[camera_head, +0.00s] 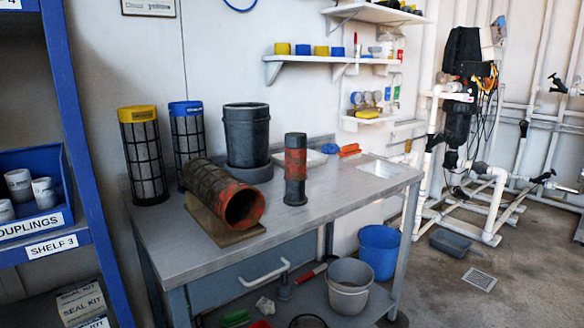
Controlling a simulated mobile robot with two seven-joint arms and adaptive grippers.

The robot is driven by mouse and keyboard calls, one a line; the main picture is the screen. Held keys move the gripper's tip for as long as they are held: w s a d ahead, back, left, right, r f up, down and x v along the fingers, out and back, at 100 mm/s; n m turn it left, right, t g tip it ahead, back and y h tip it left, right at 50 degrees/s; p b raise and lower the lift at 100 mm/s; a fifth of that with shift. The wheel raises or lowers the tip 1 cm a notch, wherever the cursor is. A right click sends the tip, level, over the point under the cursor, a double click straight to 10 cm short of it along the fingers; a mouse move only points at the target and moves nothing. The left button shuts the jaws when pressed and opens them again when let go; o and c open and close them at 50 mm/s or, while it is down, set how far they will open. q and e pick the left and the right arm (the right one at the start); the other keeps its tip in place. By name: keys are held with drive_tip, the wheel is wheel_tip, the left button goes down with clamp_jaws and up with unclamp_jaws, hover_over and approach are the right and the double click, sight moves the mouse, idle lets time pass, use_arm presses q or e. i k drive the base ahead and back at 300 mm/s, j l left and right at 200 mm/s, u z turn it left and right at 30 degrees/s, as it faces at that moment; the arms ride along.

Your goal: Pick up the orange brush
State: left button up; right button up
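The orange brush (348,150) is a small bright orange item lying at the back right of the metal workbench (310,215), near the wall. It is small in the view, so its bristles and handle are hard to make out. A small blue item (330,148) lies just left of it. Neither of my grippers shows in the head view.
On the bench stand a yellow-topped filter (143,160), a blue-topped filter (185,135), a dark pot (246,138), a red-black cylinder (295,165) and a lying orange-mouthed filter (222,195). Buckets (378,252) stand below. The bench's front right is clear.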

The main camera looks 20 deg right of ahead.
sight(349, 152)
drive_tip(key=l, duration=0.35)
drive_tip(key=i+l, duration=0.15)
drive_tip(key=l, duration=0.2)
drive_tip(key=l+u, duration=0.2)
drive_tip(key=l, duration=0.35)
drive_tip(key=l+u, duration=0.2)
drive_tip(key=l, duration=0.4)
drive_tip(key=l+u, duration=0.15)
drive_tip(key=l, duration=0.4)
drive_tip(key=k+l+u, duration=0.2)
drive_tip(key=l, duration=0.35)
drive_tip(key=l+u, duration=0.2)
drive_tip(key=l, duration=0.35)
drive_tip(key=k+l+u, duration=0.2)
drive_tip(key=l, duration=0.35)
drive_tip(key=k+l+u, duration=0.2)
drive_tip(key=l, duration=0.3)
drive_tip(key=k+l+u, duration=0.15)
drive_tip(key=l, duration=0.3)
